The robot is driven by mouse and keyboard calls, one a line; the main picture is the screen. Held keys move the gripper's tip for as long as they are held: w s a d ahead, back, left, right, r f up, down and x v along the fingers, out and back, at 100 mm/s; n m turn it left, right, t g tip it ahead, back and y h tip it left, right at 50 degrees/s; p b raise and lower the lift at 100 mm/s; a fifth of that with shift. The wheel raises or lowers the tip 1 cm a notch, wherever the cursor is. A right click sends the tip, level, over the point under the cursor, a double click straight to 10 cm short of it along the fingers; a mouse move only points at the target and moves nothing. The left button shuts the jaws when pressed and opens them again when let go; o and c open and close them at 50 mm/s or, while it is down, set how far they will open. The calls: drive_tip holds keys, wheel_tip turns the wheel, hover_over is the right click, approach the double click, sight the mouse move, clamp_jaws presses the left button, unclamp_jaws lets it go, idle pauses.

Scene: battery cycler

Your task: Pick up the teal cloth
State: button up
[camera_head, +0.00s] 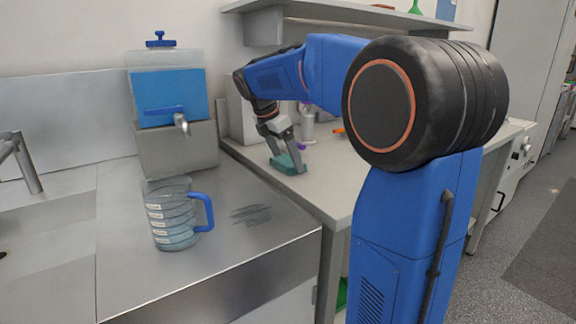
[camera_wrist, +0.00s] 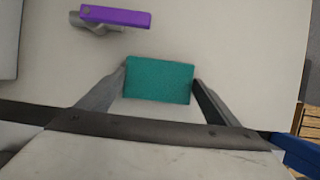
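The teal cloth (camera_wrist: 160,80) is a flat rectangle on the light bench top. In the wrist view it lies between the two fingertips of my gripper (camera_wrist: 161,84), one finger at its left edge and one at its right edge. In the head view my gripper (camera_head: 284,161) points down at the bench with the teal cloth (camera_head: 290,165) at its fingertips. The fingers are spread about the cloth's width; I cannot tell whether they press on it. The cloth's lower edge in the wrist view is near the gripper's body.
A purple-topped grey object (camera_wrist: 115,17) lies beyond the cloth. A shelf (camera_head: 330,12) hangs above the bench.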

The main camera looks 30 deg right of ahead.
sight(286, 161)
drive_tip(key=shift+r, duration=0.1)
wheel_tip(286, 161, up, 10)
drive_tip(key=shift+f, duration=0.1)
idle(0.5)
drive_tip(key=o, duration=0.3)
drive_tip(key=shift+c, duration=1.1)
